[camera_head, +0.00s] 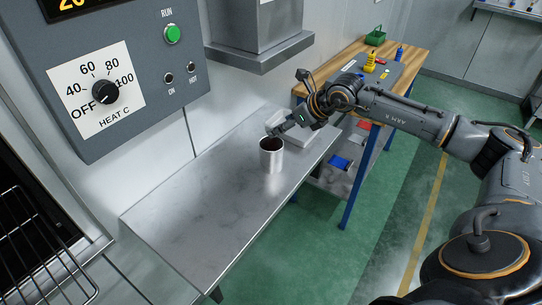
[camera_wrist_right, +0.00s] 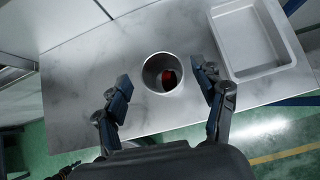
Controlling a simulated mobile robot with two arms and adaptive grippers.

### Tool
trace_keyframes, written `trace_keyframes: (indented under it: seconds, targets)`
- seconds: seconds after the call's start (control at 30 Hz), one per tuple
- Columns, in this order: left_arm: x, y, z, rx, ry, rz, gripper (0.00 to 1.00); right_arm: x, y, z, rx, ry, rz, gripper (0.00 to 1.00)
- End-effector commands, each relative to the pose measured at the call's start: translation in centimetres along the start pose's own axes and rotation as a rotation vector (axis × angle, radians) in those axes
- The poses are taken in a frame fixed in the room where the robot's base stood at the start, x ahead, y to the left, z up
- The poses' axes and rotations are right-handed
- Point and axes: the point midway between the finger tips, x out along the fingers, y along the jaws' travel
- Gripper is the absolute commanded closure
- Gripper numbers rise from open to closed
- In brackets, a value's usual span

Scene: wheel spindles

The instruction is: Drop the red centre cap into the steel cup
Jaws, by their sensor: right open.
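The steel cup (camera_head: 271,160) stands upright on the metal bench in the head view. In the right wrist view the cup (camera_wrist_right: 147,75) is seen from above, its round mouth between my fingers. The red centre cap (camera_wrist_right: 169,76) shows inside the outline of the cup's mouth, towards its right side and partly in shadow. The cap is hidden in the head view. My right gripper (camera_wrist_right: 161,80) is open, its fingers apart on both sides of the cup in that view, with nothing between the tips but the view down to the cup. My left gripper is not in view.
A shallow grey tray (camera_wrist_right: 232,72) lies right of the cup on the metal bench (camera_head: 190,215). The bench's front left is clear. A control panel (camera_head: 120,75) and a wire rack (camera_head: 38,250) are at left. A wood-topped workbench (camera_head: 408,52) stands behind my right arm.

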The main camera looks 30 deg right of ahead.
Motion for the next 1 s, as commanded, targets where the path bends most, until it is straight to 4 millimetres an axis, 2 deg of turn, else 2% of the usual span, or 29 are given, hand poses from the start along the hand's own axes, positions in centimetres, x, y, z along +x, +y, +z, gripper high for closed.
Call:
trace_keyframes:
  seconds: [0.17,0.4,0.6,0.77,1.0]
  targets:
    - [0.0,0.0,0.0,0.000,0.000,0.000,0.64,-2.4,-0.2,0.0,-0.002,0.001,-0.004,0.30]
    - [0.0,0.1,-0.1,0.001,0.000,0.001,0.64,-7.6,-0.2,-0.1,-0.001,0.002,-0.005,0.30]
    - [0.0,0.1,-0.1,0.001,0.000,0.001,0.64,-10.6,-0.1,-0.1,-0.001,0.002,-0.003,0.30]
    - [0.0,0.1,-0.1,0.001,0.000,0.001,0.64,-11.7,-0.1,0.0,0.000,0.001,-0.002,0.30]
    - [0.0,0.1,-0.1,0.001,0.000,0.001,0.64,-11.8,0.0,0.0,0.000,0.000,0.000,0.30]
